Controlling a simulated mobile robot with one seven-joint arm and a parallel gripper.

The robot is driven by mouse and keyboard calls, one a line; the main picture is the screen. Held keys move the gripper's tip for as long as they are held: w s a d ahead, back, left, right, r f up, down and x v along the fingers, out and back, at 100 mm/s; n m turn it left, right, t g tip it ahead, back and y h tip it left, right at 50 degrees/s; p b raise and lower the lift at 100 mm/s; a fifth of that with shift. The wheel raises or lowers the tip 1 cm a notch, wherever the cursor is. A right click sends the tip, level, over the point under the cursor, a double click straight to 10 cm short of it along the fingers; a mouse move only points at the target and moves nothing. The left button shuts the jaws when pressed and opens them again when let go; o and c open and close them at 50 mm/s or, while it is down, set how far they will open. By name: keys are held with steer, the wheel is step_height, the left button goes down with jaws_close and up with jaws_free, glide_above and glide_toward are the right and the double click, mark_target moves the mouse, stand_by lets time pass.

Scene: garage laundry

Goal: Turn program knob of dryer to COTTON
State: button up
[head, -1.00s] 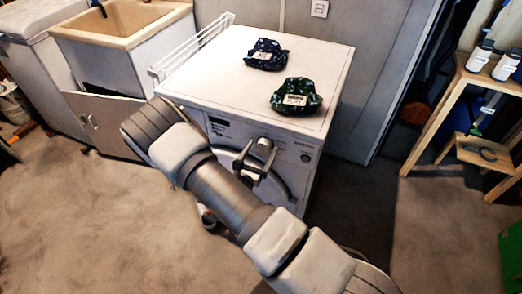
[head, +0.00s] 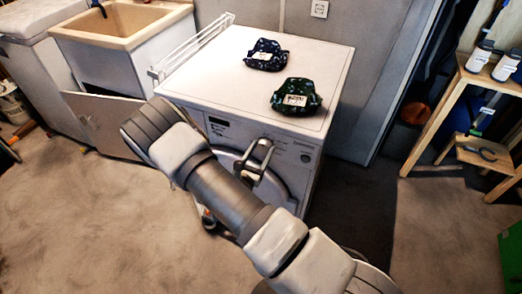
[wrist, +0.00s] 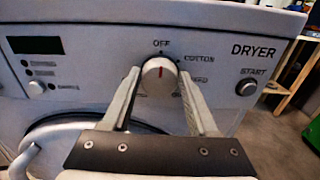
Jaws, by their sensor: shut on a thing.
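The white dryer (head: 225,75) stands against the wall, its front panel toward me. In the wrist view the round white program knob (wrist: 153,79) is on the panel, its red mark pointing up at OFF. The COTTON label (wrist: 200,58) is to the upper right of the knob. My gripper (wrist: 159,76) is shut on the knob, one finger on its left side and one on its right. In the head view my gripper (head: 257,158) is at the dryer's front panel and the knob cannot be made out there.
A START button (wrist: 246,87) is right of the knob and a dark display (wrist: 35,45) is far left. Two dark patterned packs (head: 297,97) lie on the dryer top. A sink (head: 125,22) stands left, a wooden shelf (head: 470,75) right. Floor in front is open.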

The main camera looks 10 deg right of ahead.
steer(key=m+b, duration=0.1)
steer(key=m, duration=0.4)
steer(key=shift+s+f, duration=0.1)
steer(key=shift+f, duration=0.05)
steer(key=m+b, duration=0.2)
steer(key=m, duration=0.2)
steer(key=shift+d, duration=0.15)
steer(key=shift+m, duration=0.3)
steer(key=o, duration=1.4)
steer(key=shift+c, duration=0.2)
steer(key=shift+s, duration=0.1)
steer(key=p+v, duration=0.1)
steer(key=v, duration=1.6)
